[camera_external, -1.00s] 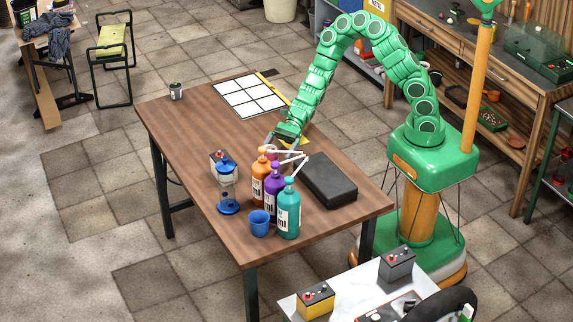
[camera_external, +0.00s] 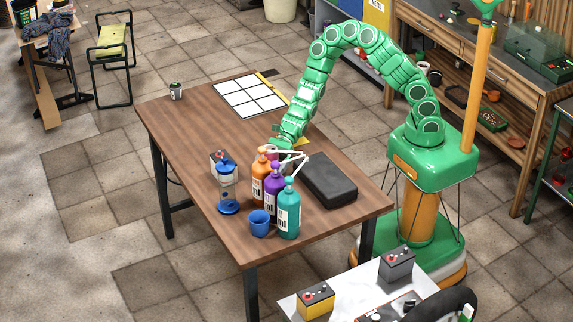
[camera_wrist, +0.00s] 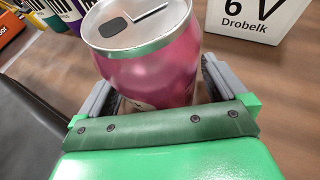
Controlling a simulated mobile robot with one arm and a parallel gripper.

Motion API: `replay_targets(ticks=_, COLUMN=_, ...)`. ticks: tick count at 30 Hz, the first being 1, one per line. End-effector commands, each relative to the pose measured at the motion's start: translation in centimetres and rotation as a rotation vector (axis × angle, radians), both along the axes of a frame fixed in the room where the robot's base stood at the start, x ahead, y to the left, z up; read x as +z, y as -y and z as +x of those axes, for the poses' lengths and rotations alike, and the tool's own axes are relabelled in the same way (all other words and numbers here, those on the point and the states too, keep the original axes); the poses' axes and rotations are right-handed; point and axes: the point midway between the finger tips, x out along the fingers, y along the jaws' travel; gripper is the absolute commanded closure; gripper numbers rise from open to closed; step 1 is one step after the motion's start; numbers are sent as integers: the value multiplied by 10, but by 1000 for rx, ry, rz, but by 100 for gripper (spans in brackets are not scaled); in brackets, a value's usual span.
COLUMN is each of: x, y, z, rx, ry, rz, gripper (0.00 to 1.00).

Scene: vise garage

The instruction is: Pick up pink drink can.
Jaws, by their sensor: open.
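The pink drink can (camera_wrist: 155,65) stands between the two open fingers of my gripper (camera_wrist: 155,90) in the wrist view. Its silver top faces the camera, and its lower part is hidden behind the gripper's green edge. A finger lies on each side of the can; I cannot tell whether either touches it.
Orange (camera_external: 260,178), purple (camera_external: 274,195) and teal (camera_external: 289,212) pump bottles stand close by. A black case (camera_external: 330,180) lies to the right. A white battery box (camera_wrist: 262,25), blue cup (camera_external: 259,223) and blue-based lantern (camera_external: 227,190) are near.

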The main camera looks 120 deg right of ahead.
Motion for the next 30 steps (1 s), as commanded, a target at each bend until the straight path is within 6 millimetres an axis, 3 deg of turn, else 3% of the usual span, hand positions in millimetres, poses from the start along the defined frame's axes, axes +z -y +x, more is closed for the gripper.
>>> replay_targets(ticks=9, x=-1, y=-1, z=2, rx=-1, ry=0, rz=0, gripper=1)
replay_targets(ticks=20, x=-1, y=-1, z=2, rx=-1, ry=0, rz=0, gripper=55)
replay_targets(ticks=30, x=1, y=-1, z=2, rx=-1, ry=1, rz=-1, gripper=55)
